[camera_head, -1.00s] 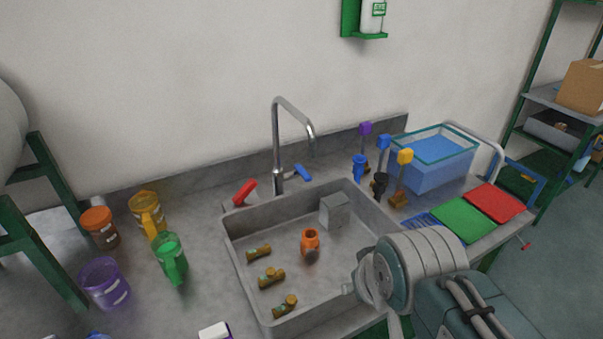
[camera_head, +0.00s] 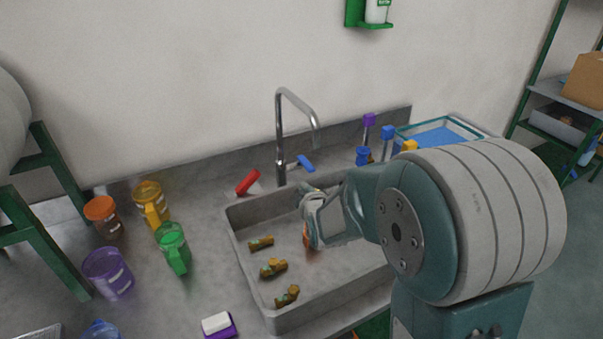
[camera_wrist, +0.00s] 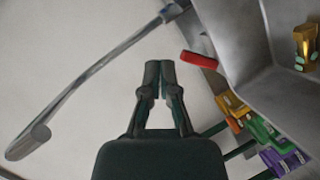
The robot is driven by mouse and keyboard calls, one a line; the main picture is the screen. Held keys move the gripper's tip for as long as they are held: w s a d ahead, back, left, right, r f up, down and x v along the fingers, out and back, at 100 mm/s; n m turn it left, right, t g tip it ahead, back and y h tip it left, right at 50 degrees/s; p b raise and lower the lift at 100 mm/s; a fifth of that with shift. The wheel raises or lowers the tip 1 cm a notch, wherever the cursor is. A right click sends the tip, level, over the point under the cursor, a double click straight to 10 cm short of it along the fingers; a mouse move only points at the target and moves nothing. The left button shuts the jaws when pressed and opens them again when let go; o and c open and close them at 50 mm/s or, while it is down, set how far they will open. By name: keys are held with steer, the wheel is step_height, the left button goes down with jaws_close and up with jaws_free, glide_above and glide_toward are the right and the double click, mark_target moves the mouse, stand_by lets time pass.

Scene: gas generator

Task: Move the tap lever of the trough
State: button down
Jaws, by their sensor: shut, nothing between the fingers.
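The trough (camera_head: 238,213) is a grey sink basin in the counter, with a tall curved metal tap (camera_head: 281,150) behind it. A blue lever (camera_head: 305,163) sits at the right of the tap's base, and a red lever-like piece (camera_head: 248,183) lies to its left. My gripper (camera_head: 307,202) is over the basin, in front of and below the blue lever, apart from it. In the wrist view my gripper (camera_wrist: 160,68) is shut and empty, with the tap spout (camera_wrist: 90,80) at left and the red piece (camera_wrist: 198,59) right of the fingertips. The orange fitting is mostly hidden behind my gripper.
Several brass fittings (camera_head: 272,267) lie in the basin. A blue bin (camera_head: 440,135) stands at the right, partly hidden by my arm. The space above the basin's left side is clear.

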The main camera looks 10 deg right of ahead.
mark_target(306, 164)
steer(key=w+a+f+n+t, duration=0.1)
steer(key=w+f+n+t, duration=0.25)
steer(key=f, duration=0.25)
steer(key=shift+n, duration=0.95)
steer(key=w+d, duration=0.1)
steer(key=w, duration=0.2)
steer(key=w+f, duration=0.1)
steer(key=w, duration=0.3)
steer(key=w+d, duration=0.1)
steer(key=w, duration=0.3)
steer(key=shift+d+f, duration=0.15)
steer(key=shift+d, duration=0.15)
steer(key=shift+w+d, duration=0.15)
steer(key=shift+d, duration=0.3)
